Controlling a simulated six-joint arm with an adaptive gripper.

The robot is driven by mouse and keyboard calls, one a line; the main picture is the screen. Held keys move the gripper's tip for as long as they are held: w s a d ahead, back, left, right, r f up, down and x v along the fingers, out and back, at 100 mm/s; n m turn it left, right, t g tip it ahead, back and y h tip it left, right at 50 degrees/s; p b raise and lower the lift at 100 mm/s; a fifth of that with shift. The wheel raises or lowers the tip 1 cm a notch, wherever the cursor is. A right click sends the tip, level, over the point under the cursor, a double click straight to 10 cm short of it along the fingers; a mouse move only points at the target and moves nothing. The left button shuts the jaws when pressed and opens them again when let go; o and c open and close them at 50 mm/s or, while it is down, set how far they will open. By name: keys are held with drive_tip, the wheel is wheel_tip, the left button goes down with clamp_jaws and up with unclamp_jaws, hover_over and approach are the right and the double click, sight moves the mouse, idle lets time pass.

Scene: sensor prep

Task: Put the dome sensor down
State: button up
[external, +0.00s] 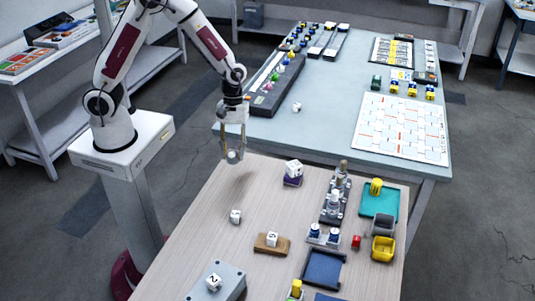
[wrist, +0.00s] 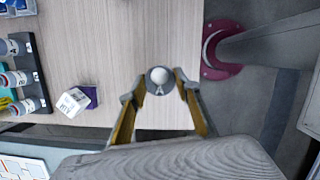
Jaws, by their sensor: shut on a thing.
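My gripper (external: 233,150) is shut on the dome sensor (external: 235,156), a small grey piece with a white rounded top. In the external view it hangs above the far left part of the wooden table (external: 200,215).
A white cube on a purple base (external: 293,172) stands to the right of my gripper. A small white cube (external: 236,216) lies nearer the camera. Bottles in a dark rack (external: 334,205), trays and bins crowd the right side. Bare wood lies around the small cube.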

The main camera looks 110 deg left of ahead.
sight(233, 161)
drive_tip(key=shift+f, duration=2.25)
drive_tip(key=shift+f, duration=1.85)
drive_tip(key=shift+f, duration=0.15)
drive_tip(key=o, duration=1.2)
drive_tip(key=shift+v, duration=6.15)
